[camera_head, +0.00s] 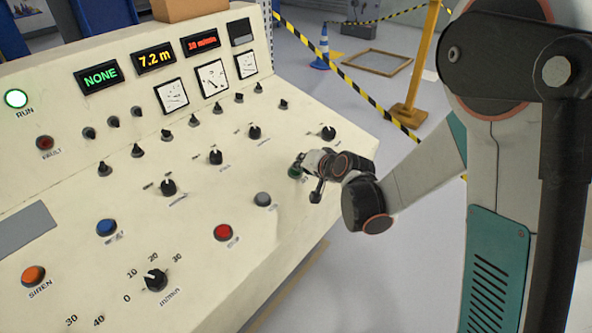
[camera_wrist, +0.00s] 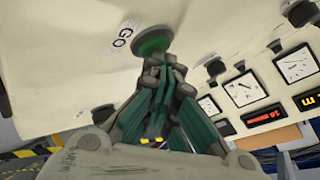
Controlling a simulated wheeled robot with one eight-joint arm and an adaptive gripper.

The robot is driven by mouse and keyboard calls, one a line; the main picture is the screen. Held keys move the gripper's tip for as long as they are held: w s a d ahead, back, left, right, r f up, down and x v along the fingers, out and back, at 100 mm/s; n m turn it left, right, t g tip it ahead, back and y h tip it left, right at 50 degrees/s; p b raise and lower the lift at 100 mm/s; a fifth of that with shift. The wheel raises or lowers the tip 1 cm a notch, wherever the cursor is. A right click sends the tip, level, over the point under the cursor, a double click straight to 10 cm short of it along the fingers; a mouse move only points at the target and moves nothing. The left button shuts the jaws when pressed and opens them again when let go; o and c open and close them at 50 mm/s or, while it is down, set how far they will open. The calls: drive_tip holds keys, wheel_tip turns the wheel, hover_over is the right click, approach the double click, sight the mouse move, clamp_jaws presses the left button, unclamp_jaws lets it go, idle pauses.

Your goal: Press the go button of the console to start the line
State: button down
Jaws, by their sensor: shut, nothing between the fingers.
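The cream console (camera_head: 100,240) fills the left of the head view, with its sloped panel of knobs and buttons. The green go button (camera_head: 294,172) is near the panel's right edge, partly hidden by my gripper (camera_head: 305,163). In the wrist view the go button (camera_wrist: 153,42) has a "GO" label beside it. My gripper (camera_wrist: 160,68) is shut and empty, its fingertips right at the button's edge. I cannot tell whether they touch it. The RUN lamp (camera_head: 16,98) glows pale green. The displays read "NONE" (camera_head: 98,76) and "7.2 m" (camera_head: 154,58), with a red one beside them.
A grey button (camera_head: 263,199), a red button (camera_head: 223,232) and a black knob (camera_head: 328,133) lie near the go button. Blue (camera_head: 107,228) and orange siren (camera_head: 33,275) buttons are further left. Striped tape (camera_head: 350,85) runs behind the console.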

drive_tip(key=shift+s+d+r+p, duration=0.1)
drive_tip(key=shift+r+p, duration=0.45)
drive_tip(key=shift+r, duration=0.3)
drive_tip(key=r+p, duration=0.2)
drive_tip(key=r, duration=0.1)
drive_tip(key=d+r+p, duration=0.1)
drive_tip(key=shift+s+r, duration=0.35)
drive_tip(key=shift+r, duration=0.05)
idle(0.7)
